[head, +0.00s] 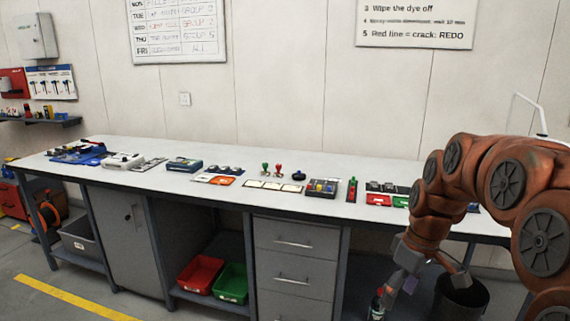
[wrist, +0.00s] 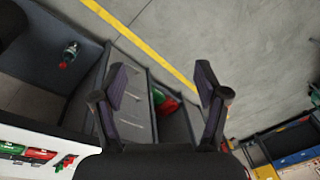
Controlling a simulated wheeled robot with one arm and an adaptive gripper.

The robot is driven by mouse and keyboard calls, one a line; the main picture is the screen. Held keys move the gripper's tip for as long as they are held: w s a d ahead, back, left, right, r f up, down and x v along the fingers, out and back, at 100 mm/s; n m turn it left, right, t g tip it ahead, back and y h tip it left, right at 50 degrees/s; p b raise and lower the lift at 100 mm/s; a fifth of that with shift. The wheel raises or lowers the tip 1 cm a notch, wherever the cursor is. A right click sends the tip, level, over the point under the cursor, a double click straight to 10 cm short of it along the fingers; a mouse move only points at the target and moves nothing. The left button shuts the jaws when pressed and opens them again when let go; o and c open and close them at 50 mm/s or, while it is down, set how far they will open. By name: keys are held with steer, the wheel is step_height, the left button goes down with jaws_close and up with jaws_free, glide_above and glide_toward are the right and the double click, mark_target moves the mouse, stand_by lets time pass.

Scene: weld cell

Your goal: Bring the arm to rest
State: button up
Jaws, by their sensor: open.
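My arm (head: 455,185) is orange-brown and stands at the right of the head view, bent over with its end pointing down in front of the bench. My gripper (head: 428,284) is at its lower end, below the bench top's height in the picture. In the wrist view my gripper (wrist: 161,76) shows two dark fingers spread wide apart. Nothing is held between them; the grey drawer front and floor show beyond.
A long white-topped bench (head: 300,212) runs along the wall, with small items on top. Red bin (head: 200,274) and green bin (head: 231,283) sit on its lower shelf. A small bottle (head: 377,304) and a dark bucket (head: 461,298) are near my gripper. Floor is clear at left.

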steer(key=s+a+m+g+h+p, duration=0.1)
steer(key=s+a+m+p, duration=0.1)
steer(key=s, duration=1.2)
steer(key=s+a+r+m+p, duration=0.1)
steer(key=s+a+m+p, duration=0.2)
steer(key=s, duration=1)
steer(key=shift+s+a+r+m+g+h+p, duration=0.2)
steer(key=shift+s+m+g+h+p, duration=0.2)
steer(key=shift+m+p, duration=0.45)
